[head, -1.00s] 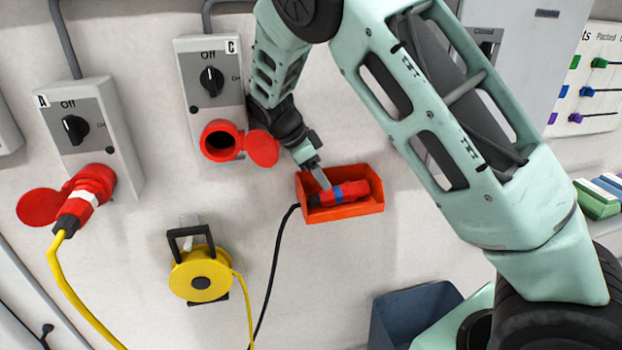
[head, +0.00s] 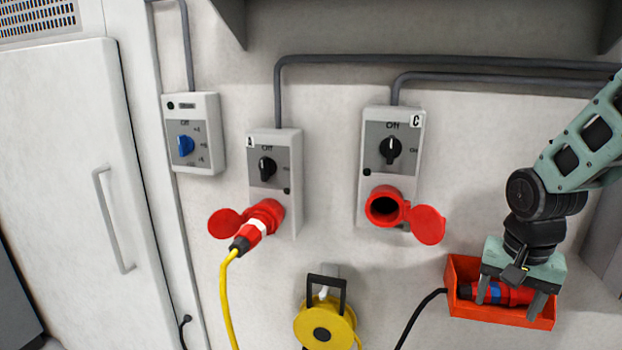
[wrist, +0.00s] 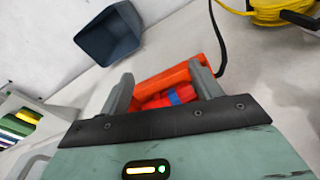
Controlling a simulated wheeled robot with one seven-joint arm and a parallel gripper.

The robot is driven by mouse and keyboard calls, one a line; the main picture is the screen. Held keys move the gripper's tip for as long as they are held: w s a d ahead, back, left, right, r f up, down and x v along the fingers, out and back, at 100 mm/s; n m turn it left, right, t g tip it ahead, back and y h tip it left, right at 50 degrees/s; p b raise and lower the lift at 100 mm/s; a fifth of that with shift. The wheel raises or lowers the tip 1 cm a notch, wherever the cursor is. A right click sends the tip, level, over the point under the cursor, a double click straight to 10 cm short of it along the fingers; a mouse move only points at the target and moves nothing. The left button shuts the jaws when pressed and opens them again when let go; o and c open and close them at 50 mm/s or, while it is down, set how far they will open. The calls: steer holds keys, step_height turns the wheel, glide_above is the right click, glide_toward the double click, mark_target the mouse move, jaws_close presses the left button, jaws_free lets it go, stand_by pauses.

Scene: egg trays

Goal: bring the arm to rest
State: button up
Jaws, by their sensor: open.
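My gripper (head: 510,299) is at the right of the head view, in front of the orange wall bin. Its two fingers stand apart. A red plug with a blue band (head: 495,292) lies in the orange bin (head: 485,314), partly hidden by the fingers, with a black cable running down to the left. In the wrist view my gripper (wrist: 161,88) shows spread fingers, with the bin (wrist: 165,76) and the plug (wrist: 174,97) beyond and between them. I cannot tell whether the fingers touch the plug or bin.
Switch box C (head: 407,122) has an empty red socket (head: 384,208) with its lid open. Switch box A (head: 290,170) holds a red plug (head: 257,227) on a yellow cable. A yellow reel (head: 310,325) hangs below. A dark blue bin (wrist: 108,38) stands off to the side.

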steer(key=s+a+r+n+g+y, duration=0.1)
steer(key=s+a+r+n, duration=0.2)
steer(key=s+a+n, duration=1.1)
steer(key=s+a, duration=0.5)
steer(key=shift+s+a, duration=0.15)
steer(key=shift+s, duration=0.15)
stand_by(0.8)
